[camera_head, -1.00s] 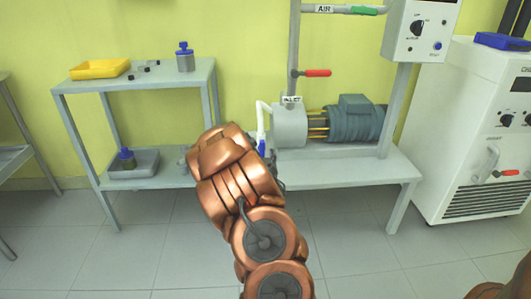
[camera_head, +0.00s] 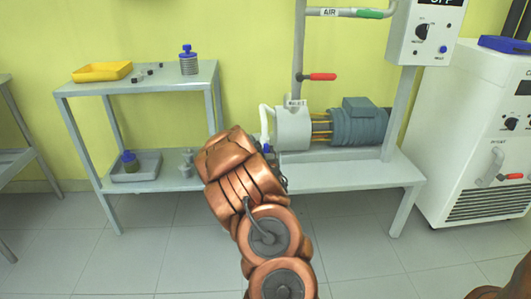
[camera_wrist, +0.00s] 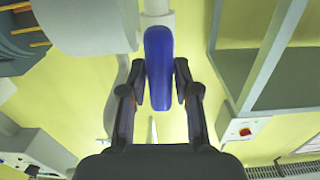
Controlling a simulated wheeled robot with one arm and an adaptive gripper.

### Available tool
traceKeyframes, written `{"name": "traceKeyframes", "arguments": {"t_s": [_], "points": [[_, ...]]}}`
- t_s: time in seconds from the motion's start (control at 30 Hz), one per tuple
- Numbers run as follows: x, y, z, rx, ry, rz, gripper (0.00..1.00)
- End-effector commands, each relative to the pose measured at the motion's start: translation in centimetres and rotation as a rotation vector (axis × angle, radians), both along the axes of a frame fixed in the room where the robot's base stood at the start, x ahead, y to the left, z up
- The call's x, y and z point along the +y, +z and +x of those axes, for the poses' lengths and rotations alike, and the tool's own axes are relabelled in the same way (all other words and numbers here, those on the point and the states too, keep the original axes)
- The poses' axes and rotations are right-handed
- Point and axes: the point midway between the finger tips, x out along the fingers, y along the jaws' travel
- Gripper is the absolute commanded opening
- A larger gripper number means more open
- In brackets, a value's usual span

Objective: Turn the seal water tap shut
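The seal water tap's blue lever handle (camera_wrist: 159,65) stands upright in the middle of the wrist view. My gripper (camera_wrist: 160,82) has one finger on each side of it, with the pads close against its sides; it appears shut on the lever. In the head view a small bit of the blue handle (camera_head: 267,148) shows beside the white pipe (camera_head: 265,120), just left of the pump. My arm hides the gripper itself there.
The grey pump housing (camera_head: 292,128) and its motor (camera_head: 358,124) sit right of the tap on a bench (camera_head: 350,175). A red lever (camera_head: 319,77) is above. A shelf (camera_head: 140,87) with a yellow tray (camera_head: 102,72) and a bottle (camera_head: 188,62) stands left.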

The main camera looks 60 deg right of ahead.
Motion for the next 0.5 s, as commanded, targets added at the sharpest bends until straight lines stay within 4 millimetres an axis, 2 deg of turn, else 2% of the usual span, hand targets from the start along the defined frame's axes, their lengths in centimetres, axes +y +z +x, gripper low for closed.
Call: {"name": "traceKeyframes", "arguments": {"t_s": [0.03, 0.23, 0.5], "points": [[0.0, 0.0, -0.02, 0.0, -0.001, 0.0, 0.22], [0.03, 0.0, 0.03, 0.0, -0.001, 0.0, 0.01], [0.08, 0.05, 0.06, -0.01, 0.001, 0.009, 0.0]]}}
